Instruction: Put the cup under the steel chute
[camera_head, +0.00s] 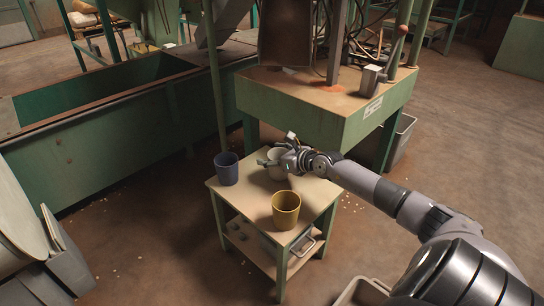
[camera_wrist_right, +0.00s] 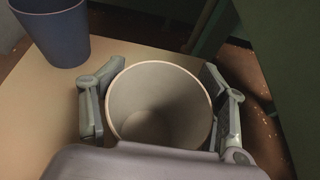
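A cream cup (camera_head: 275,170) stands upright on a small wooden-topped table (camera_head: 241,190) between a blue cup (camera_head: 227,169) and a yellow cup (camera_head: 286,209). In the right wrist view the cream cup (camera_wrist_right: 160,105) is empty, and the blue cup (camera_wrist_right: 52,30) is at the upper left. My right gripper (camera_head: 272,158) has a finger on each side of the cream cup, close against its wall. I cannot tell whether the fingers press on it. A grey sloping chute (camera_head: 226,20) and a dark upright metal piece (camera_head: 336,42) show at the top. My left gripper is out of view.
A green machine bench (camera_head: 300,112) with a rust-brown hopper (camera_head: 287,35) stands behind the table. A long green trough (camera_head: 95,95) lies left. A grey bin (camera_head: 402,137) is right of the table. The floor further right is mostly clear.

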